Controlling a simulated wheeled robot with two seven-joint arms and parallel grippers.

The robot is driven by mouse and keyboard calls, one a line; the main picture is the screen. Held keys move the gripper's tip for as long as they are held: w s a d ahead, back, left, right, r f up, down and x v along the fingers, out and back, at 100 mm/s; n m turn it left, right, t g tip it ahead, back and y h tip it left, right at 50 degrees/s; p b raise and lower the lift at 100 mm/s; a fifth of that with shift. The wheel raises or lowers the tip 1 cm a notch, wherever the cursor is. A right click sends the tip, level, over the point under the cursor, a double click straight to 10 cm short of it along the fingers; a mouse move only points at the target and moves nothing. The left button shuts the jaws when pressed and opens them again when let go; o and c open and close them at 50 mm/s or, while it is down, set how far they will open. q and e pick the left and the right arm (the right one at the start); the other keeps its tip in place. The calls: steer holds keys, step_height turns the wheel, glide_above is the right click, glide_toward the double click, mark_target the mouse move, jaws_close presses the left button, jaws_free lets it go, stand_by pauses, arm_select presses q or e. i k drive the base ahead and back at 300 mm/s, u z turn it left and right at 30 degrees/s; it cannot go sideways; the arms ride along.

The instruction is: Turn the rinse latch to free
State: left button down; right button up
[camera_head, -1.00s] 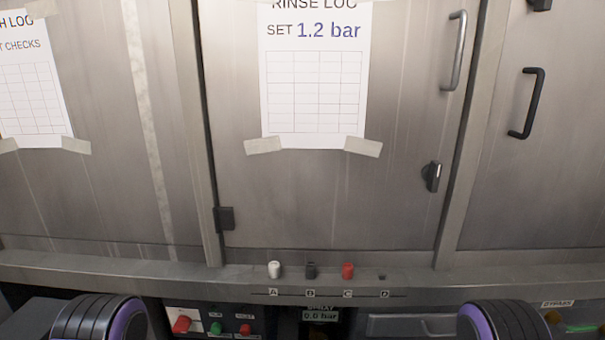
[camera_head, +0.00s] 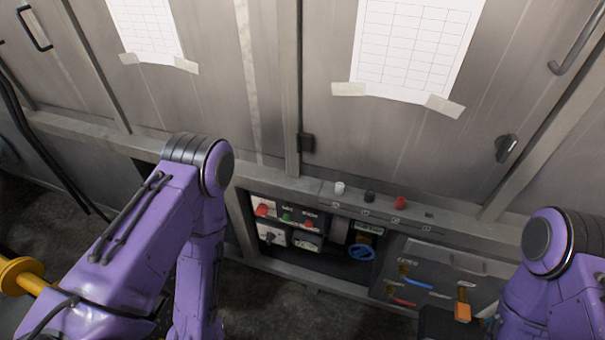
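The rinse latch (camera_head: 507,148) is a small dark turn knob with a pale strip on its face. It sits at the lower right of the steel rinse door (camera_head: 420,150), tilted in the picture. The door is closed. My two purple arms show at the lower left and lower right, both well apart from the latch. I cannot make out either gripper.
A ledge below the door carries white (camera_head: 339,188), black (camera_head: 369,196) and red (camera_head: 400,203) knobs. Under it are an open bay with switches and a blue coil (camera_head: 361,252), and a panel with coloured valves. A grey door handle (camera_head: 581,38) is above the latch.

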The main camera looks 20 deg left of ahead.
mark_target(505, 145)
steer(key=u, duration=0.15)
steer(key=k, duration=0.3)
steer(key=z, duration=0.9)
